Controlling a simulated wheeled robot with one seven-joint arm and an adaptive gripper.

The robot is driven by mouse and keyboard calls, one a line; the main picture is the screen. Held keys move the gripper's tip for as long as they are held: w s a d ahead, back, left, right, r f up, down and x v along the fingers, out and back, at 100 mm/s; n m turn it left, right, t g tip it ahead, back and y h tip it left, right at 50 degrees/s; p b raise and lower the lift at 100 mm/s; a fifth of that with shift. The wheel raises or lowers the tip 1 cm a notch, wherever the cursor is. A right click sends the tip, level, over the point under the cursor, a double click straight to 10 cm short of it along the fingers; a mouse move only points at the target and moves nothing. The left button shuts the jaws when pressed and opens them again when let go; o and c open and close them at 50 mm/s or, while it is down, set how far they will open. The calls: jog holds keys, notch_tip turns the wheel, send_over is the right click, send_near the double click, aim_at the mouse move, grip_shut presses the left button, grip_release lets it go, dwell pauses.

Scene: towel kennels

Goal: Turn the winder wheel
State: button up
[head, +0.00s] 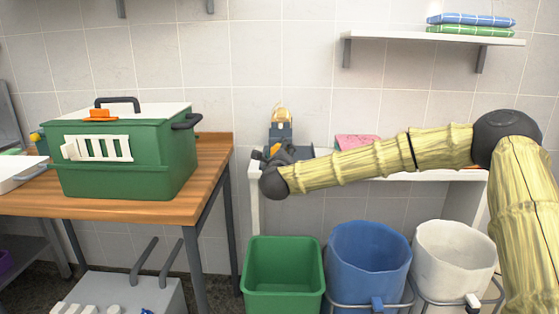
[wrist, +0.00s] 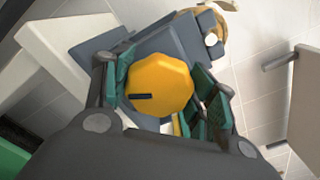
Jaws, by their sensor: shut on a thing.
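The winder wheel (wrist: 160,84) is an orange-yellow, many-sided knob with a dark slot mark on its face. It sits on a dark grey-blue winder body (wrist: 190,40); the body also shows in the head view (head: 281,132) with a tan loop on top. My gripper (wrist: 163,92) is shut on the wheel, with green-padded fingers on its left and right sides. In the head view my gripper (head: 269,152) is at the left end of the white shelf, in front of the winder, and hides most of the wheel.
A green carrier (head: 120,165) with a white lid stands on the wooden table (head: 210,175) to the left. Green (head: 284,270), blue (head: 368,260) and white (head: 454,255) bins stand below my arm. A wall shelf (head: 430,38) holds folded towels (head: 470,24).

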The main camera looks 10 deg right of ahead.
jog(key=shift+m+b, duration=0.35)
jog(key=shift+m, duration=0.15)
jog(key=o, duration=1)
jog(key=shift+d, duration=0.1)
jog(key=v, duration=1.2)
